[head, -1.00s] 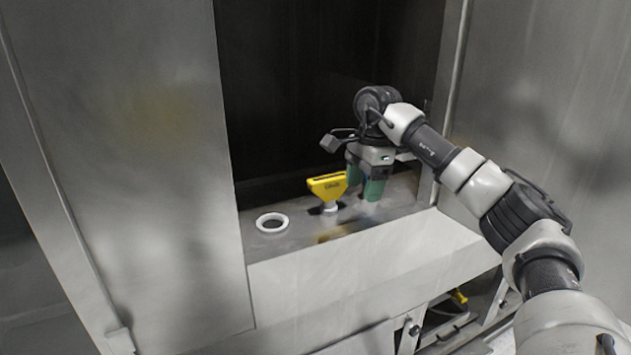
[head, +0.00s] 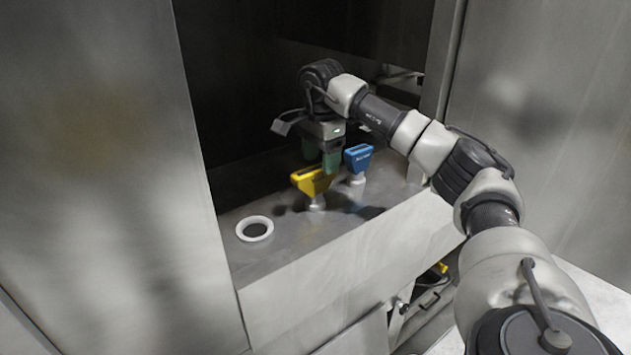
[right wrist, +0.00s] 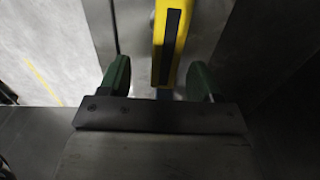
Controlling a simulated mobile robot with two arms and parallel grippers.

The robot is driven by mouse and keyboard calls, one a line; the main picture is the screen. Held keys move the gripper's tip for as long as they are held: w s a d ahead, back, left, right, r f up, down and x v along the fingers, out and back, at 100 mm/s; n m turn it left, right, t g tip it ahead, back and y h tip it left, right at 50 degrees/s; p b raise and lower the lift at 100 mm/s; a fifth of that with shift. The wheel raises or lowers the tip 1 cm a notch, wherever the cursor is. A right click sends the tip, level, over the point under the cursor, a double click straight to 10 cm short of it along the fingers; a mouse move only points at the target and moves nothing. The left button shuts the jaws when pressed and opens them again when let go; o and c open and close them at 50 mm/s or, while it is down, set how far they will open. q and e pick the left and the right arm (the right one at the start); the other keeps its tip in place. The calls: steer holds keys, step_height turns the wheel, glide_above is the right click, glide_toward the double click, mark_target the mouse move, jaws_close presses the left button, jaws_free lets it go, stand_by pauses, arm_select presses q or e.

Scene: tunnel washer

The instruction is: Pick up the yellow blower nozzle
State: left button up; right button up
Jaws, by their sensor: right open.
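The yellow blower nozzle (head: 312,180) stands upright on the metal ledge inside the washer opening, its wide slotted head on top. In the right wrist view the yellow nozzle (right wrist: 171,45) shows from above, with its dark slot, ahead of and between the two green fingers. My right gripper (head: 322,160) is open with fingers pointing down, above and just behind the yellow nozzle in the head view. It also shows in the right wrist view (right wrist: 158,78), with nothing gripped. My left gripper is not in view.
A blue nozzle (head: 358,158) stands on the ledge just right of the yellow one. A white ring (head: 254,229) around a dark hole lies to the left. The metal ledge (head: 290,250) is clear at the front. Tall metal panels (head: 110,160) flank the opening.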

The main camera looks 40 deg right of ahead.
mark_target(317, 180)
steer(key=shift+w+f, duration=0.2)
steer(key=shift+f, duration=0.2)
steer(key=f+p, duration=0.1)
steer(key=f, duration=0.1)
steer(key=f+p, duration=0.1)
steer(key=f, duration=0.1)
steer(key=shift+w+a+f+p, duration=0.1)
steer(key=shift+a+f+p, duration=0.1)
steer(key=shift+p, duration=0.15)
steer(key=shift+f, duration=0.25)
steer(key=shift+w+f, duration=0.1)
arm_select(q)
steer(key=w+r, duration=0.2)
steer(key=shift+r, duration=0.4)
arm_select(e)
steer(key=shift+f, duration=0.25)
steer(key=c, duration=1.1)
